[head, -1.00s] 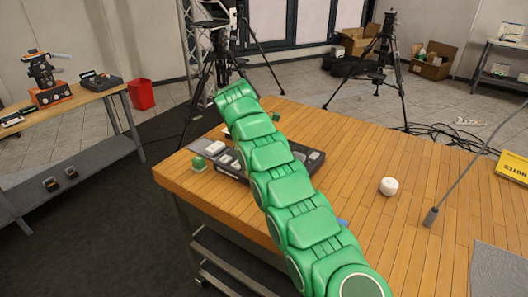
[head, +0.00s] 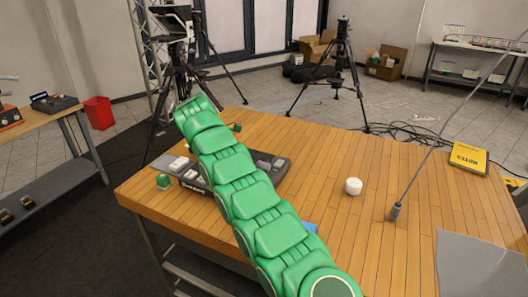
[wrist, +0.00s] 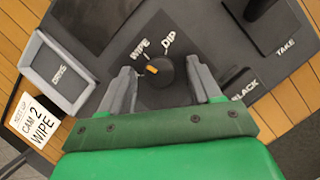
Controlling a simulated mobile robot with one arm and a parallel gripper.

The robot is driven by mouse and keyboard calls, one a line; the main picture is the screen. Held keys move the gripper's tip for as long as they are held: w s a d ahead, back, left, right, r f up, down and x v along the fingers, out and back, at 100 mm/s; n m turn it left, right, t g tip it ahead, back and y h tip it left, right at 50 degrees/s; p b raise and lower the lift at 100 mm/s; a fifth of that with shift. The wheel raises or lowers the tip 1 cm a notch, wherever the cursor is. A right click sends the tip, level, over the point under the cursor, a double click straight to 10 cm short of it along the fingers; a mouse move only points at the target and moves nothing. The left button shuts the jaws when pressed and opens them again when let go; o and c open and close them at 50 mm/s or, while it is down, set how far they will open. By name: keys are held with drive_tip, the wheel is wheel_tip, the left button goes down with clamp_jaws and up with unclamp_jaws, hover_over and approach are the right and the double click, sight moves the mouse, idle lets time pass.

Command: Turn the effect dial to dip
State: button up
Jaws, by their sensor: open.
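The effect dial (wrist: 178,75) is a dark round knob with an orange pointer mark, on a dark panel in the wrist view. The mark sits on the knob's left side, nearer the WIPE label (wrist: 140,48) than the DIP label (wrist: 168,41). My gripper (wrist: 163,88) is open, with one grey finger to each side of the dial and a gap showing on both sides. In the head view the dark panel (head: 195,183) lies on the wooden table, and my green arm hides much of it, including the dial and my gripper's fingers.
A grey tray (wrist: 43,66), a TAKE lever (wrist: 258,12) and a BLACK label (wrist: 243,90) surround the dial. A card reading CAM 2 WIPE (wrist: 36,122) lies left. The table (head: 330,150) also holds a green block (head: 163,181), white roll (head: 353,186), microphone stand (head: 395,212) and yellow notes (head: 468,157).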

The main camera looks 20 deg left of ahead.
drive_tip(key=shift+d+n, duration=0.1)
drive_tip(key=shift+n, duration=0.2)
drive_tip(key=shift+n+t+y, duration=0.3)
drive_tip(key=shift+n+y, duration=0.1)
drive_tip(key=shift+n, duration=0.7)
drive_tip(key=shift+d+n+y, duration=0.15)
drive_tip(key=shift+n+y, duration=0.35)
drive_tip(key=shift+n, duration=0.6)
drive_tip(key=shift+n+y, duration=0.8)
drive_tip(key=shift+n, duration=1.4)
drive_tip(key=a+v, duration=0.1)
drive_tip(key=v, duration=0.7)
drive_tip(key=w+d+r+m+h, duration=0.1)
drive_tip(key=w+d+r+m, duration=0.1)
drive_tip(key=d, duration=0.7)
drive_tip(key=w+d+r+m+h, duration=0.1)
drive_tip(key=d+m, duration=0.3)
drive_tip(key=d, duration=0.6)
drive_tip(key=w+d+r+m+h, duration=0.1)
drive_tip(key=w+d+r+m, duration=0.2)
drive_tip(key=d, duration=0.6)
drive_tip(key=shift+w+d+r+m, duration=0.2)
drive_tip(key=shift+w+r+m, duration=0.1)
drive_tip(key=shift+r, duration=0.3)
drive_tip(key=shift+a, duration=0.1)
